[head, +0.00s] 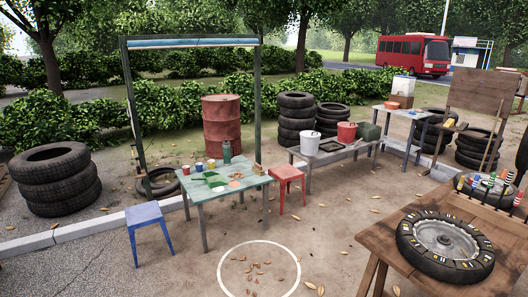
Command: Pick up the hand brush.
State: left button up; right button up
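I cannot make out the hand brush for certain. A teal table (252,183) stands left of the middle with several small things on it. Among them are a flat green thing (214,178), which may be a dustpan or a plate, and a small brown block-like thing (258,169) at the right end. Both are too small to identify. Neither of my grippers is in view.
A blue stool (146,214) and a red stool (287,173) flank the table. A wooden workbench (388,237) with a tire (418,240) fills the front right. Stacked tires (53,180) stand at left. Leaf-strewn ground with a white circle (222,262) is open in front.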

aim_at(257, 169)
jog(key=i, duration=3.05)
jog(key=i+z, duration=0.1)
jog(key=i, duration=0.45)
jog(key=i+j+z, duration=0.1)
jog(key=i, duration=0.45)
jog(key=i+j+z, duration=0.15)
jog(key=i, duration=0.4)
jog(key=i+j+z, duration=0.1)
jog(key=i, duration=0.4)
jog(key=i+j+z, duration=0.1)
jog(key=i+j, duration=0.2)
jog(key=i, duration=0.25)
